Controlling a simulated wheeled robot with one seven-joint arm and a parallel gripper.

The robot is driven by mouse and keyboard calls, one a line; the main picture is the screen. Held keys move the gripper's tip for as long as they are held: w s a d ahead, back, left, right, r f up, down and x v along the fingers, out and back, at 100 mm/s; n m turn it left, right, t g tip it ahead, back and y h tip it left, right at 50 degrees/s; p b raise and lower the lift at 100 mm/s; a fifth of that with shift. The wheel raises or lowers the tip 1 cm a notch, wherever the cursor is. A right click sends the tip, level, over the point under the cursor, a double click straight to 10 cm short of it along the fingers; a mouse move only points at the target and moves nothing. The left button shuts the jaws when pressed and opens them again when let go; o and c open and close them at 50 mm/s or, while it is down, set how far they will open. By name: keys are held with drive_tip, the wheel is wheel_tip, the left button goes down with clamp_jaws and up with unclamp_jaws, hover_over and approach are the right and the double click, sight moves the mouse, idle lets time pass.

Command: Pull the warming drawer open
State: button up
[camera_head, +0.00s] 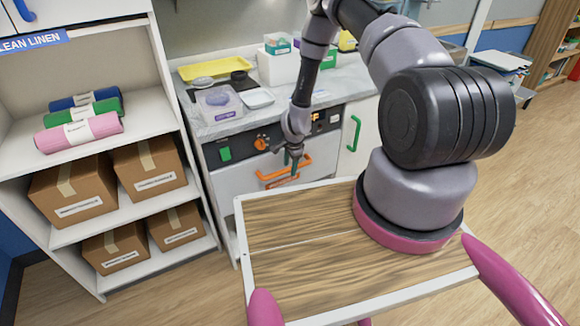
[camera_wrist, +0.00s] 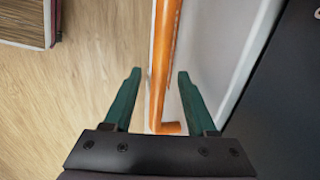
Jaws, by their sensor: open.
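The warming drawer (camera_head: 230,181) has a pale front below a dark control panel, and it looks flush with the cabinet. Its orange bar handle (camera_head: 271,175) runs across the front, partly hidden by my gripper. My gripper (camera_head: 291,161) is at the handle, pointing down. In the wrist view, my gripper (camera_wrist: 159,74) is open, with green fingers on either side of the orange handle (camera_wrist: 163,60). The drawer's pale front (camera_wrist: 215,55) lies to the right of the handle.
A green handle (camera_head: 354,133) is on the cabinet door to the right. The counter (camera_head: 345,82) above holds trays and boxes. A linen shelf (camera_head: 125,212) with cartons stands close on the left. My wood-topped base is in front of the drawer, with floor between.

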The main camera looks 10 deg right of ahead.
drive_tip(key=shift+c, duration=0.4)
clamp_jaws()
idle(1.1)
